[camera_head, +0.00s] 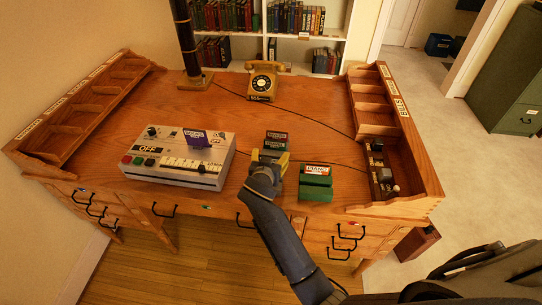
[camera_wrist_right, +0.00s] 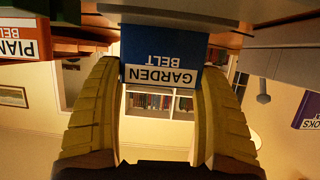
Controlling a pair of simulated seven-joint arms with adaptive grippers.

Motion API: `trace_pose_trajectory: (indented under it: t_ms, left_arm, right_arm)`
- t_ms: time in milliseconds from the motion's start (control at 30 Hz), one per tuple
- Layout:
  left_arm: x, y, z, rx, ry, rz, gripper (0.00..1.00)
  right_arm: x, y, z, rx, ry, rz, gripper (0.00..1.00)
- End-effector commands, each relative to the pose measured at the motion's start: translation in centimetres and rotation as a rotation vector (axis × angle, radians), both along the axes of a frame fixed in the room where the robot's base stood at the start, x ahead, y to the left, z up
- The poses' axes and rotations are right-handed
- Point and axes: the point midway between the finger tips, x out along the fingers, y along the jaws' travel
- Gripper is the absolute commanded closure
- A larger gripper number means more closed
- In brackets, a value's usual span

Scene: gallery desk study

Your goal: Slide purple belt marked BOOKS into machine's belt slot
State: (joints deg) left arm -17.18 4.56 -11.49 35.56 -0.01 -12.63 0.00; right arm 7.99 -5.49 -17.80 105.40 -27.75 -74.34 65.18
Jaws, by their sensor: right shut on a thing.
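The purple belt (camera_head: 195,139) stands upright on top of the grey machine (camera_head: 180,169), near its back. I cannot tell how far its lower end is in a slot. Its purple face, with letters ending in "OOKS", also shows at the right edge of the right wrist view (camera_wrist_right: 311,110). My right gripper (camera_head: 269,156) is low over the desk, right of the machine and apart from the purple belt. In the right wrist view its yellow fingers are shut on a blue belt (camera_wrist_right: 160,50) labelled GARDEN BELT. My left gripper is not in view.
A green block with the PIANO belt label (camera_head: 316,170) stands just right of my right gripper. Small dark labelled blocks (camera_head: 276,135) are behind it. A yellow telephone (camera_head: 263,82) and a dark post (camera_head: 185,40) are at the back. Wooden compartment racks (camera_head: 400,140) line both sides.

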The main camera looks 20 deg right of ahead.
Motion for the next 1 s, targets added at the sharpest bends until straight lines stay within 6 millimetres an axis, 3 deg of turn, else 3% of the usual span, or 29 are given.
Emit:
trace_pose_trajectory:
  t_ms: [200, 667, 700, 867, 1000]
  left_arm:
    - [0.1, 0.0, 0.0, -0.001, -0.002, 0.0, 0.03]
    - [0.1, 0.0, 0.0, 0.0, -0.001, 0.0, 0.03]
    - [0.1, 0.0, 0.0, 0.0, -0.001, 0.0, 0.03]
    - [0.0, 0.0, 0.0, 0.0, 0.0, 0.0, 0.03]
    - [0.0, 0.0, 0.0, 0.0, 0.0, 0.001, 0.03]
  right_arm:
    - [0.0, 0.0, -1.3, -0.001, 0.0, 0.0, 0.49]
    - [0.0, 0.0, -1.7, 0.0, 0.001, 0.0, 0.49]
    - [0.0, 0.0, -1.7, 0.0, 0.0, 0.0, 0.19]
    - [0.0, 0.0, -1.7, 0.0, 0.0, 0.0, 0.0]
    - [0.0, 0.0, -1.7, 0.0, 0.0, 0.0, 0.0]
